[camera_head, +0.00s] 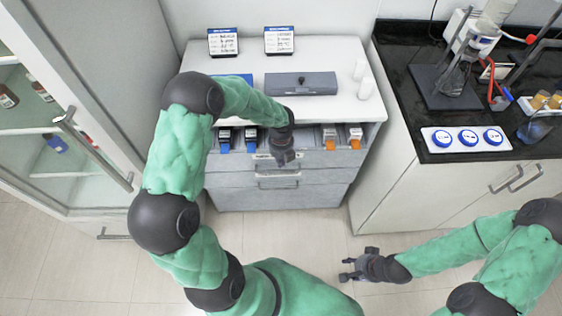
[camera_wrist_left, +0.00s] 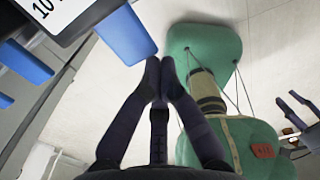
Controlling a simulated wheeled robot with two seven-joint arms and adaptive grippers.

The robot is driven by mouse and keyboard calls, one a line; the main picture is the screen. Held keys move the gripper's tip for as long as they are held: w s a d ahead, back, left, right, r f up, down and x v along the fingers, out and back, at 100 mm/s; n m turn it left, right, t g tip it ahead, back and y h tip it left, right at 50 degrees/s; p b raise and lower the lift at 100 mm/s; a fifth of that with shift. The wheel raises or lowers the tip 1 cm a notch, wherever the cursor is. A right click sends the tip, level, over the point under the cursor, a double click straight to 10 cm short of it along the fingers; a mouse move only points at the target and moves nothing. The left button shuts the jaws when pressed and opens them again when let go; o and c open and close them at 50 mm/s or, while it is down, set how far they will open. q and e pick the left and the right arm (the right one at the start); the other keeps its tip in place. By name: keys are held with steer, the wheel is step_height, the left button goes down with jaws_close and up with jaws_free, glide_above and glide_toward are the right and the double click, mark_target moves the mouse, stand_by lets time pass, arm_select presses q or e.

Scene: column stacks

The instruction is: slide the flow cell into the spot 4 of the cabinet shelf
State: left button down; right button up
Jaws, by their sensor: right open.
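The cabinet shelf (camera_head: 305,150) is an open slot row under the white top. Two flow cells with blue ends (camera_head: 223,147) sit at its left and two with orange ends (camera_head: 329,143) at its right. My left arm hides part of the middle. My left gripper (camera_head: 286,160) is in front of the shelf's middle. In the left wrist view its fingertips (camera_wrist_left: 160,72) are together with nothing seen between them. A blue end (camera_wrist_left: 125,35) with a white label lies just beyond, apart or touching I cannot tell. My right gripper (camera_head: 350,270) is open and empty above the floor.
A grey case (camera_head: 300,83), two label cards (camera_head: 279,40) and white cylinders (camera_head: 366,86) stand on the top. A glass cabinet (camera_head: 50,120) is at left. A black bench (camera_head: 420,110) with lab gear is at right. The floor between is clear.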

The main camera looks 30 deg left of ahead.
arm_select(q)
steer(key=shift+w+a+p, duration=0.55)
steer(key=shift+w+p, duration=0.05)
steer(key=shift+w, duration=0.25)
